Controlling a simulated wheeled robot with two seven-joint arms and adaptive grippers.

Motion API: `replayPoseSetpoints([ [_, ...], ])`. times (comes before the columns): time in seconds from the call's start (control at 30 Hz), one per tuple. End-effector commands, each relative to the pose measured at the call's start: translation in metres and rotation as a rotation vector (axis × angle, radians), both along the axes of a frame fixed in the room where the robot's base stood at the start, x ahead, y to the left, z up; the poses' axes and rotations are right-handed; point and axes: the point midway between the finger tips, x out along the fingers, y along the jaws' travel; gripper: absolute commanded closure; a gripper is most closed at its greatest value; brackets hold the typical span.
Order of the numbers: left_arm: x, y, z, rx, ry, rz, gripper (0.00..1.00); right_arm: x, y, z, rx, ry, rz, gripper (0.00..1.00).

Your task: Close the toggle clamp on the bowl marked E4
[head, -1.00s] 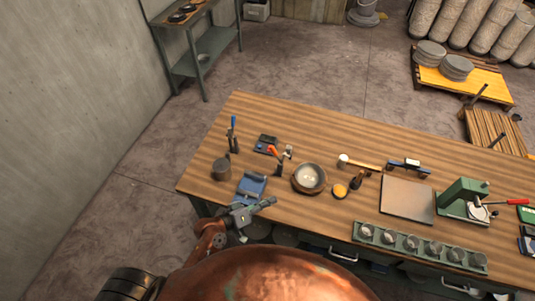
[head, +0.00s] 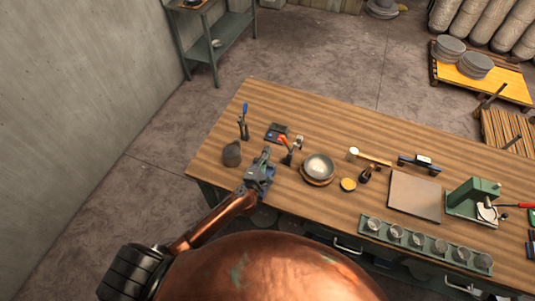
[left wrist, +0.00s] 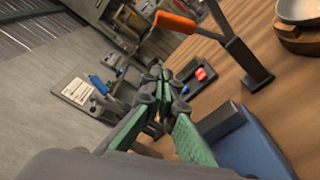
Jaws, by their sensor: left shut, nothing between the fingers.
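A pale metal bowl (head: 319,165) rests in a brown round holder (head: 316,182) near the middle of the table; part of it shows at the top right of the left wrist view (left wrist: 302,10). I can read no E4 mark. Left of the bowl stands a clamp-like upright with an orange handle (head: 283,139); the handle (left wrist: 174,22) sticks out sideways from its dark post in the left wrist view. My left gripper (head: 266,153) is shut and empty, above a blue block and left of the orange-handled piece, apart from it. My right gripper is not in view.
A blue-handled upright (head: 243,121) and a dark pot (head: 232,154) stand to the left. The blue block (left wrist: 250,150) is beneath my left gripper. A mallet (head: 368,157), flat plate (head: 415,196) and green press (head: 474,199) are to the right.

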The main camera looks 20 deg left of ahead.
Motion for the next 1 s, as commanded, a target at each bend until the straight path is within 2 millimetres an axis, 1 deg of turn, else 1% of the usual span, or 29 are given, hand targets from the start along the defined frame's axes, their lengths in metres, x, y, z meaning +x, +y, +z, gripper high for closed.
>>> replayPoseSetpoints([
  [0.03, 0.012, 0.000, 0.002, 0.000, -0.002, 0.000, 1.00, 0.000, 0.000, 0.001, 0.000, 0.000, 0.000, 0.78],
  [0.1, 0.027, 0.000, 0.001, -0.001, -0.003, 0.000, 1.00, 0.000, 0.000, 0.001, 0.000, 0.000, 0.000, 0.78],
  [0.3, 0.067, 0.002, -0.001, 0.000, -0.003, -0.001, 1.00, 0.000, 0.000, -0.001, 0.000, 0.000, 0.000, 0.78],
  [0.4, 0.059, -0.014, 0.007, -0.002, 0.000, -0.002, 1.00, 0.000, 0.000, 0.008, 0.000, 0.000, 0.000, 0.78],
  [0.6, 0.054, -0.030, 0.014, -0.001, -0.001, -0.002, 1.00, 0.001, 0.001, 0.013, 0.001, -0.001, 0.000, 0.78],
  [0.73, 0.052, -0.033, 0.015, 0.000, -0.001, -0.002, 1.00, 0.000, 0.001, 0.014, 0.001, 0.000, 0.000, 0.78],
  [1.0, 0.052, -0.033, 0.015, 0.000, 0.000, -0.001, 1.00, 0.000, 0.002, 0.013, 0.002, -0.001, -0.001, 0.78],
])
